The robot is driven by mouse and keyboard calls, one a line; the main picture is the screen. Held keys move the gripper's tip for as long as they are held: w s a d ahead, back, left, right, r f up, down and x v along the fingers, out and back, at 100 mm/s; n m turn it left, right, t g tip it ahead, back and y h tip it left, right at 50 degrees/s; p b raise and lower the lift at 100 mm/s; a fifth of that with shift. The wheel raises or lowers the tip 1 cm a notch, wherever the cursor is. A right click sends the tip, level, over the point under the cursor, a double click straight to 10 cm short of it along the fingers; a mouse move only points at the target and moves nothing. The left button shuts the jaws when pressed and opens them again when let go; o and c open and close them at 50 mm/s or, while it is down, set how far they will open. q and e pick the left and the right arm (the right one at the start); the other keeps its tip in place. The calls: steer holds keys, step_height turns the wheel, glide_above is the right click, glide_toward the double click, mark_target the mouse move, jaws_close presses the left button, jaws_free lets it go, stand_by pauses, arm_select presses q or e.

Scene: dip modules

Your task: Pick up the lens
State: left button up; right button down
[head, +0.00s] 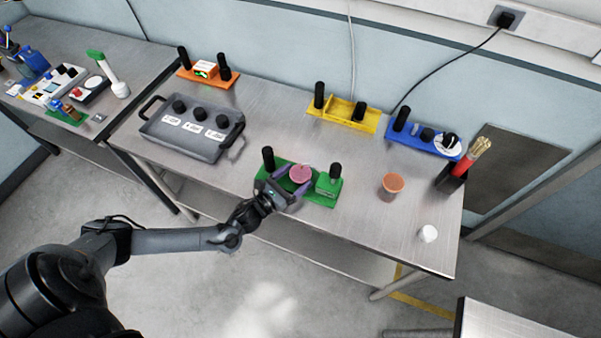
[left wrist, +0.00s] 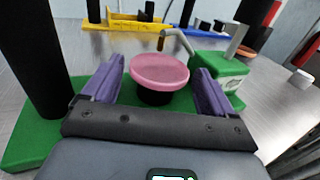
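The lens looks to be the pink round disc (head: 301,174) on the green module (head: 325,198) near the table's front edge. In the left wrist view the pink disc (left wrist: 159,72) sits level on a short black stand on the green base (left wrist: 25,138). My left gripper (head: 293,180) is open, its purple fingers at either side of the disc. In the left wrist view the fingers of the left gripper (left wrist: 157,90) appear apart from the disc. My right gripper is not in view.
Black posts (head: 335,170) stand at both ends of the green module. Behind are a yellow module (head: 343,113), a blue module (head: 425,143) and an orange module (head: 208,75). A grey tray (head: 190,145) is left; an orange cup (head: 392,186) and white cap (head: 428,233) are right.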

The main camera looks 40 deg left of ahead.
arm_select(q)
steer(key=c, duration=0.8)
step_height(320, 180, up, 9)
steer(key=shift+f+p, duration=0.1)
steer(key=shift+p, duration=0.6)
steer(key=w+d+r+m+h, duration=0.2)
steer(key=d+r+h, duration=0.2)
steer(key=d+r, duration=0.95)
step_height(320, 180, up, 5)
steer(key=s+a+n+y+p, duration=0.1)
steer(key=s+y+p, duration=0.1)
steer(key=p, duration=0.8)
steer(key=n+y+b, duration=0.1)
steer(key=y+b, duration=0.1)
steer(key=b, duration=0.8)
glide_above(294, 178)
steer(key=shift+f, duration=8.65)
